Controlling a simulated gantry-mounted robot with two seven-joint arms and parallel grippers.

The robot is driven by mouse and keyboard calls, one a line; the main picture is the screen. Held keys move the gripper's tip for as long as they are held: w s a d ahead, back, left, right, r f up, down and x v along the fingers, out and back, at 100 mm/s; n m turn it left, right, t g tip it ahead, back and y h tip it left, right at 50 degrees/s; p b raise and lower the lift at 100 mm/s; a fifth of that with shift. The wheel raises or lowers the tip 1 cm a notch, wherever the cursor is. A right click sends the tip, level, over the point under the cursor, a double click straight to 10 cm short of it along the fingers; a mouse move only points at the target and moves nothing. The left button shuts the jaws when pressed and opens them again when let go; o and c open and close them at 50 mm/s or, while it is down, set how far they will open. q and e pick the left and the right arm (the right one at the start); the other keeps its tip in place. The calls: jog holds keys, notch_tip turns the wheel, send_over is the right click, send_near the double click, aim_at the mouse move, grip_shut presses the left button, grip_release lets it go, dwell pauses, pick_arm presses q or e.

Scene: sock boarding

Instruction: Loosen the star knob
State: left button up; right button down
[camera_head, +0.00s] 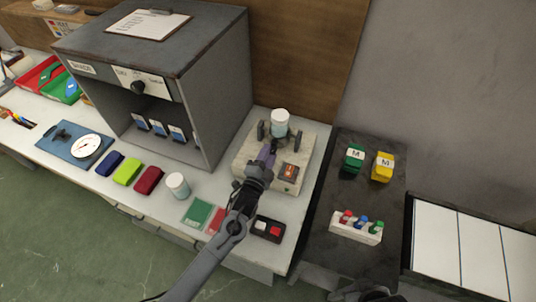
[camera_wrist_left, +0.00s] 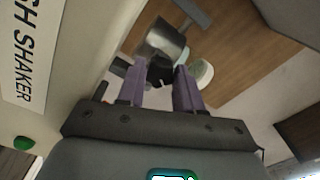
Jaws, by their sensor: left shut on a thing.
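The shaker (camera_head: 240,160) is a pale box with a clamp on top and a small lit panel (camera_head: 289,171). A white-capped jar (camera_head: 280,123) stands upright in the clamp. My left gripper (camera_head: 265,156) reaches over the shaker's front with its purple fingers at the clamp; it hides the star knob in the head view. In the left wrist view the black star knob (camera_wrist_left: 160,70) sits between the tips of the purple fingers, and the left gripper (camera_wrist_left: 161,80) is shut on it. A dark shape at the head view's bottom edge may be my right gripper (camera_head: 362,291); its jaws cannot be made out.
A grey cabinet (camera_head: 215,95) stands left of the shaker. On the dark side table (camera_head: 345,190) are green and yellow blocks (camera_head: 382,167) and a tube rack (camera_head: 356,228).

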pick_arm(q)
jog(key=shift+n, duration=1.6)
jog(key=o, duration=1)
jog(key=shift+s, duration=0.1)
jog(key=p+v, duration=0.2)
jog(key=v, duration=0.8)
jog(key=shift+s+a, duration=0.15)
jog(key=shift+s, duration=0.15)
